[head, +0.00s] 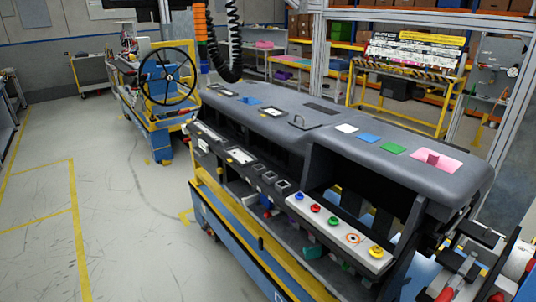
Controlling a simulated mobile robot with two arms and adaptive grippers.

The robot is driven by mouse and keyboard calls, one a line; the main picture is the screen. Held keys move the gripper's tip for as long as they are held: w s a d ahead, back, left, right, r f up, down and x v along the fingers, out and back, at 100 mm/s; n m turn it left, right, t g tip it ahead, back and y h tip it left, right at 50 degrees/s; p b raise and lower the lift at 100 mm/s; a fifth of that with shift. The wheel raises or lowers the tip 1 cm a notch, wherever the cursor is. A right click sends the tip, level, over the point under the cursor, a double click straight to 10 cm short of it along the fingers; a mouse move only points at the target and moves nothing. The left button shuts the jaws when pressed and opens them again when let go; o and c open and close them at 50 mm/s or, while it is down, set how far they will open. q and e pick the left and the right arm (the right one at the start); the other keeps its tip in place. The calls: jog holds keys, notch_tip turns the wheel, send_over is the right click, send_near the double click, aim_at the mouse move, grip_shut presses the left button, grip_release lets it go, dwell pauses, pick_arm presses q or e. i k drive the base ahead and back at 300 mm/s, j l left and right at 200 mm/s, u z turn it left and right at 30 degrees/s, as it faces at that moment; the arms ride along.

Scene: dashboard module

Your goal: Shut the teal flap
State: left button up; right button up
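A small teal piece (312,252), which looks like the flap, sits low on the front of the grey dashboard (290,118), under the white button panel (340,233). It is small and partly shaded, and I cannot tell how far open it stands. My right gripper (466,250) is at the lower right, beside the dashboard's right end and apart from the teal piece. Its two dark fingers look spread with nothing between them. My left gripper is not in view.
The button panel carries several coloured knobs. White, blue, green and pink pads (433,160) lie on the dashboard top. A blue and yellow stand (258,254) supports it. A cart with a steering wheel (169,77) stands behind. The floor at left is clear.

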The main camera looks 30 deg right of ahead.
aim_at(314, 252)
jog(key=i+z, duration=0.2)
jog(key=z, duration=2.1)
jog(key=i+j+z, duration=0.1)
jog(key=j+z, duration=1.3)
jog(key=k+j+z, duration=0.1)
jog(key=j+z, duration=0.4)
jog(key=k+j, duration=0.15)
jog(key=j, duration=0.2)
jog(key=k+j+z, duration=0.1)
jog(key=j, duration=0.3)
jog(key=k+j, duration=0.15)
jog(key=j, duration=0.2)
jog(key=k+j, duration=0.15)
jog(key=j, duration=0.2)
jog(key=k+j+z, duration=0.1)
jog(key=j, duration=0.3)
jog(key=k, duration=0.05)
